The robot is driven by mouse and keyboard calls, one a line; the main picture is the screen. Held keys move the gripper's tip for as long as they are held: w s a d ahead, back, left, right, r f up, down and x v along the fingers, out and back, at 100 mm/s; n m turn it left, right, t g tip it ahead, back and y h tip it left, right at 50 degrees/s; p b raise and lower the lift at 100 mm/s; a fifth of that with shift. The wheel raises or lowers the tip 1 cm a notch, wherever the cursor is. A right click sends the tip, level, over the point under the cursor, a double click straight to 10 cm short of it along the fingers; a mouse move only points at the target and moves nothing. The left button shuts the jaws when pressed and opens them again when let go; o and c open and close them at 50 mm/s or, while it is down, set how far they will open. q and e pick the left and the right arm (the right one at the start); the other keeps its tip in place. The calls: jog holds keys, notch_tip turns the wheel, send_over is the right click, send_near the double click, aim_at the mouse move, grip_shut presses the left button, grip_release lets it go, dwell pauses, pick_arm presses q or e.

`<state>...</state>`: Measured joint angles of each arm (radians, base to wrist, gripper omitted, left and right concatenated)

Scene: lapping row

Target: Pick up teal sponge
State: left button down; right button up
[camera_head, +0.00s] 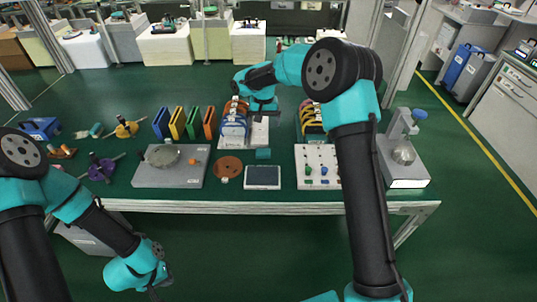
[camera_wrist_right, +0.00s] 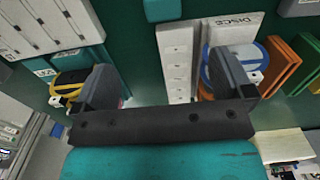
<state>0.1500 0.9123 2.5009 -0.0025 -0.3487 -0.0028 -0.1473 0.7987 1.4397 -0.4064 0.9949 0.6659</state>
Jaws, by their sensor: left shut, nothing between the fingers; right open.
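The teal sponge (camera_head: 263,154) is a small block on the green table, just behind the dark-screened tablet. In the right wrist view a teal block that looks like the sponge (camera_wrist_right: 162,9) shows at the top edge, partly cut off. My right gripper (camera_head: 262,108) is over the back of the table, behind the sponge and above the disc rack. In its wrist view the fingers (camera_wrist_right: 165,85) are wide apart with nothing between them. My left gripper (camera_head: 158,284) is shut and empty, low in front of the table, far from the sponge.
The white disc rack (camera_head: 257,133) stands close behind the sponge. The tablet (camera_head: 262,177) and a brown disc (camera_head: 229,166) lie in front of it. A white peg board (camera_head: 318,178) is to the right, a grey plate (camera_head: 171,180) to the left. Coloured upright panels (camera_head: 177,122) stand further left.

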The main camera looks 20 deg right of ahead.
jog(key=shift+w+a+r, duration=0.15)
jog(key=shift+w+r, duration=0.1)
send_near(263, 151)
notch_tip(263, 151, down, 5)
jog(key=shift+f, duration=0.1)
dwell(0.6)
jog(key=shift+w+f, duration=0.1)
jog(key=shift+f, duration=2.5)
jog(key=shift+c, duration=0.2)
jog(key=c, duration=1)
